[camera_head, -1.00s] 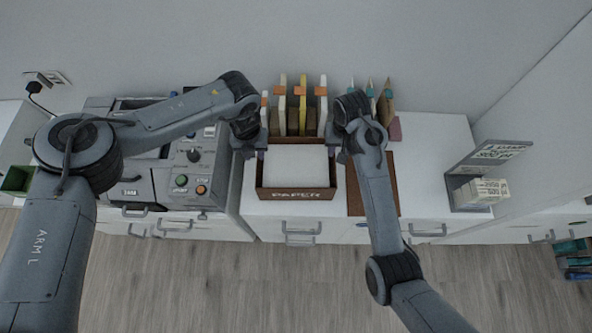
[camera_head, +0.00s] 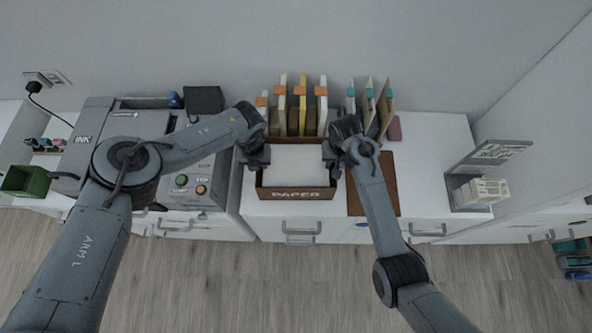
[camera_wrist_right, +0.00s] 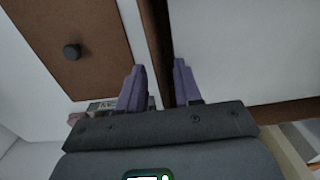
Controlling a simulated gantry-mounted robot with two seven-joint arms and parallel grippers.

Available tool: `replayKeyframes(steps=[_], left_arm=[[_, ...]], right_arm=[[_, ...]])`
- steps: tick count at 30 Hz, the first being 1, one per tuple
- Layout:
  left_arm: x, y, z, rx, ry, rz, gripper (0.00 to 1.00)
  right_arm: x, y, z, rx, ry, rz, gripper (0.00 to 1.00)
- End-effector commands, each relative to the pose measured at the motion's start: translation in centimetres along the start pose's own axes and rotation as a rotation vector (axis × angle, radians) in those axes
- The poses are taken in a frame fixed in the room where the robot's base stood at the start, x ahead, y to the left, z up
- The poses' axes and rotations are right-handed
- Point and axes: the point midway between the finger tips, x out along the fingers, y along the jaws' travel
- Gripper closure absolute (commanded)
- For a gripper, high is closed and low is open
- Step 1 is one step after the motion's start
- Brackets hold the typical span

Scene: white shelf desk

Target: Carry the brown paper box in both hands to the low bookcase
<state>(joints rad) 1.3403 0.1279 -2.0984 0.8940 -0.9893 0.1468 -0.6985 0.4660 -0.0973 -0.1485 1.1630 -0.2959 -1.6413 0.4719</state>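The brown paper box (camera_head: 296,195) stands on the white desk, labelled PAPER on its front and filled with white paper. My left gripper (camera_head: 257,160) is at the box's left wall; its fingers are too small to tell if they are shut. My right gripper (camera_head: 337,160) is at the right wall. In the right wrist view its fingers (camera_wrist_right: 160,88) stand apart, one on each side of the brown wall (camera_wrist_right: 155,40), with a small gap showing. What looks like the low bookcase (camera_head: 570,228), with teal and blue items, is partly visible at the right edge.
Upright folders (camera_head: 303,105) stand close behind the box. A brown board (camera_head: 358,190) lies right of it. A grey machine (camera_head: 205,180) with buttons is to the left. A grey stand (camera_head: 470,180) with white packs is at the desk's right, and a green bin (camera_head: 25,181) at far left.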

Motion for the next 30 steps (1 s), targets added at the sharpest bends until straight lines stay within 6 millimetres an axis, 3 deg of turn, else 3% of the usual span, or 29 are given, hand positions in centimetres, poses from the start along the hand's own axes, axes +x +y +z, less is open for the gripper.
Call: replayKeyframes(steps=[3,10,30], left_arm=[[-0.01,-0.01,-0.01,0.000,0.000,0.000,0.68],[-0.03,-0.01,-0.01,0.000,0.000,0.000,1.00],[-0.07,0.05,0.01,-0.001,0.000,0.001,1.00]], right_arm=[[-0.02,0.00,-0.01,0.000,0.000,0.000,0.68],[-0.04,0.00,-0.01,0.000,0.000,0.000,1.00],[-0.06,0.04,-0.02,0.000,0.000,0.000,1.00]])
